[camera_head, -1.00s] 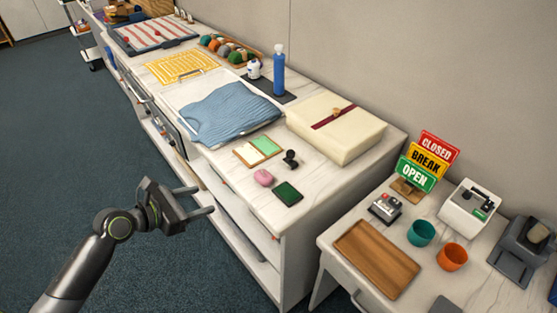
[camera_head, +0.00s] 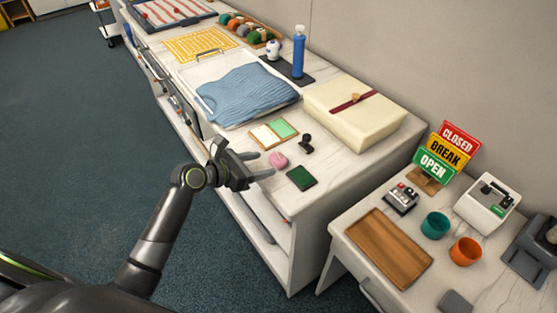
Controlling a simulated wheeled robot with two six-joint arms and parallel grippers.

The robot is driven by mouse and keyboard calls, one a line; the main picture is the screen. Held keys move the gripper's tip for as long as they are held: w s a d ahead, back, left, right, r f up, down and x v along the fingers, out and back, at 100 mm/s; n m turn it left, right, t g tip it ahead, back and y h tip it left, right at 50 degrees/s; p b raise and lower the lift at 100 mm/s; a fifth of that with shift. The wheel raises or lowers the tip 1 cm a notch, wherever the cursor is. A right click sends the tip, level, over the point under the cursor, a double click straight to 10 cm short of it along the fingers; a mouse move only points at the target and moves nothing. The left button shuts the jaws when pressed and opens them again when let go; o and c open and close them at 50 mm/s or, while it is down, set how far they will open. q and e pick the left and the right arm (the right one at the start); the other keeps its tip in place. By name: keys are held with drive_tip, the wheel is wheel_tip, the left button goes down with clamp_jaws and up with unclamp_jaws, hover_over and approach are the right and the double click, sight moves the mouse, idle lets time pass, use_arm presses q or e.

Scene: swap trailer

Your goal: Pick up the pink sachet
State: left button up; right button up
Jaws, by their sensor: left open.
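The pink sachet (camera_head: 278,160) is a small rounded pink thing lying on the white marbled counter (camera_head: 345,166), near its front edge. My left gripper (camera_head: 262,165) is open and empty, with its two fingers pointing right toward the sachet. In the picture the fingertips come close to the sachet's left side; I cannot tell whether they touch it or how high they are above the counter. My right gripper is not in view.
A dark green pad (camera_head: 301,178), a black stamp (camera_head: 306,144) and a white-and-green folder (camera_head: 274,132) lie close around the sachet. A blue knitted garment (camera_head: 246,94) and a cream box (camera_head: 355,110) are behind. A lower table with a wooden tray (camera_head: 388,248) stands at right.

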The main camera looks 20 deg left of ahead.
sight(273, 161)
use_arm(q)
drive_tip(key=x, duration=0.5)
drive_tip(key=shift+w+d, duration=0.1)
drive_tip(key=shift+w, duration=0.2)
drive_tip(key=c, duration=0.6)
